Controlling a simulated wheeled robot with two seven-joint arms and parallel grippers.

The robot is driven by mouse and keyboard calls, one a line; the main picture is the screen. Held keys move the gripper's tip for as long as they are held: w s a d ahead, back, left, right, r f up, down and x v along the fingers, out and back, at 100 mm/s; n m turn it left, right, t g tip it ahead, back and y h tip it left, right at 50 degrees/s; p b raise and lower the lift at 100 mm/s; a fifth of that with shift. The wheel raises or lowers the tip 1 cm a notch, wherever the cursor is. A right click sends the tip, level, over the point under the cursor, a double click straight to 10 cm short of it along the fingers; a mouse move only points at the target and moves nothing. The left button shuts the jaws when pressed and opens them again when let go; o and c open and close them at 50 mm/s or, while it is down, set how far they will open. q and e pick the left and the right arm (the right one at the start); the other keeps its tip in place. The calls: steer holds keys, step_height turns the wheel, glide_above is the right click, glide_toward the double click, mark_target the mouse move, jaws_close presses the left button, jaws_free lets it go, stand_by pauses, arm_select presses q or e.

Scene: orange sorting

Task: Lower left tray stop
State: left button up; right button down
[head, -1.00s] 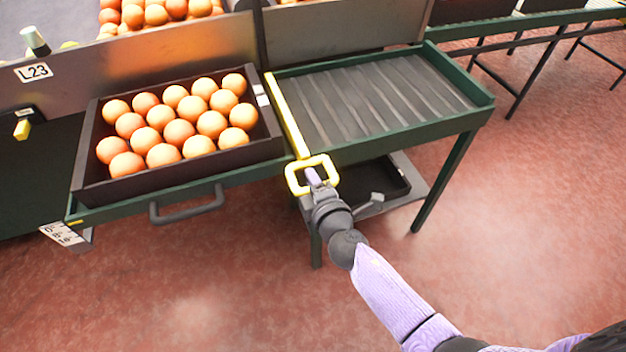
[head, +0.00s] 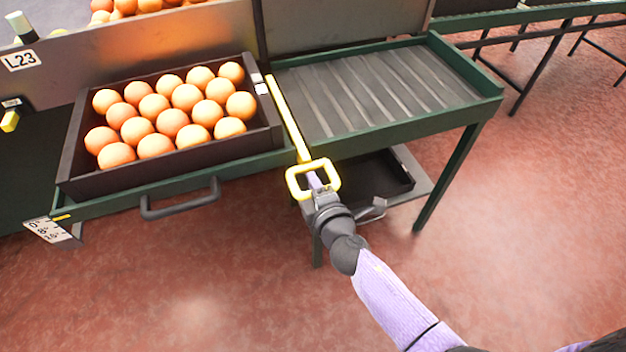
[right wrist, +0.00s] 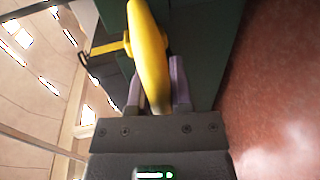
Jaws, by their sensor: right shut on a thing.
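The yellow tray stop (head: 286,112) is a long bar along the edge between the orange tray and the empty slatted bed, with a square loop handle at its near end. My right gripper (head: 316,184) is shut on the near side of this loop. In the right wrist view the yellow handle (right wrist: 148,50) stands between my gripper's two lilac fingers (right wrist: 156,92). A dark tray (head: 68,172) full of oranges sits on the green-framed stand left of the bar. My left gripper is not in view.
The empty slatted bed (head: 375,92) lies right of the bar, with a dark bin (head: 370,175) on the shelf below. A grey pull handle (head: 182,208) juts out under the orange tray. Red floor (head: 200,290) is clear in front.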

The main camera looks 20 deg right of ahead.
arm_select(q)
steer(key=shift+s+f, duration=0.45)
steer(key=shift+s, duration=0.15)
arm_select(e)
steer(key=shift+s+f, duration=0.15)
steer(key=shift+f, duration=0.6)
steer(key=c, duration=0.5)
jaws_free()
steer(key=shift+c, duration=0.2)
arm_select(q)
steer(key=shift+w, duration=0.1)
arm_select(e)
steer(key=shift+r, duration=0.1)
arm_select(q)
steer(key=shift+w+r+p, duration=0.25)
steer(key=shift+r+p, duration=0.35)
steer(key=shift+p, duration=0.1)
arm_select(e)
steer(key=v, duration=0.9)
steer(key=shift+s, duration=0.35)
